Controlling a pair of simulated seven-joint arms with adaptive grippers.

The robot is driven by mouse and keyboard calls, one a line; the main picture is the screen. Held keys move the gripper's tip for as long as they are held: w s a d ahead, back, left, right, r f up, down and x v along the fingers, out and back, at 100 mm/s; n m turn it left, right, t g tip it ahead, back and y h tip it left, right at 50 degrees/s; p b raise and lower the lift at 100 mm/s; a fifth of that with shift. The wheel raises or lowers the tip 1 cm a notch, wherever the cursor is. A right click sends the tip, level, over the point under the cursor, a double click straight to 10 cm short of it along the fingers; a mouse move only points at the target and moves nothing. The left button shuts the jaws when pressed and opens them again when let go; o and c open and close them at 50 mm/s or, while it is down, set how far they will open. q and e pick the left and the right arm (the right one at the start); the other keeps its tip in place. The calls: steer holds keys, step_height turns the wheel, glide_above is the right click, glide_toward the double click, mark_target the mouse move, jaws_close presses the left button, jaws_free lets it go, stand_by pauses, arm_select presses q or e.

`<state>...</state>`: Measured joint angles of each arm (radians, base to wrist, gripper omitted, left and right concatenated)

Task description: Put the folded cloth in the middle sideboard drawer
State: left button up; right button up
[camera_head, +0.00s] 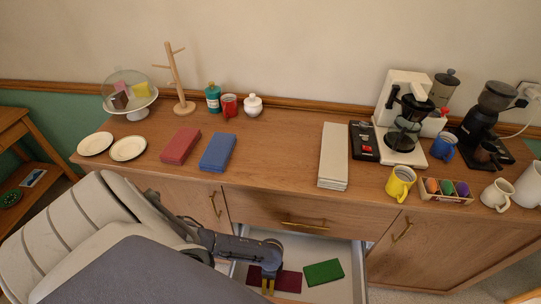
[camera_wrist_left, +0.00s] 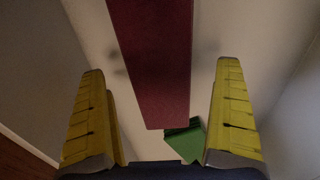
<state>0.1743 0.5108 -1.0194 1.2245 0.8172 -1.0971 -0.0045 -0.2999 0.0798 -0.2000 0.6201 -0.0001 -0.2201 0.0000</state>
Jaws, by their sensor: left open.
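A drawer (camera_head: 346,288) with a pale interior stands pulled out below a closed drawer front (camera_head: 285,207) in the sideboard's centre section. A flat dark red folded cloth (camera_head: 289,281) and a flat green piece (camera_head: 323,272) lie in it. My left gripper (camera_head: 267,286) points down into the drawer over the dark red cloth. In the left wrist view its yellow fingers are open, with the dark red cloth (camera_wrist_left: 155,65) showing between them and gaps on both sides. The green piece (camera_wrist_left: 187,141) shows partly behind it. My right gripper is not in view.
The sideboard top holds a red block (camera_head: 180,146), a blue block (camera_head: 217,152), a pale stack (camera_head: 333,155), plates (camera_head: 128,149), a wooden mug tree (camera_head: 175,80), a coffee maker (camera_head: 404,117) and a yellow mug (camera_head: 400,182).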

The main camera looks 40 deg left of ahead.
arm_select(q)
step_height(320, 180, up, 8)
stand_by(0.5)
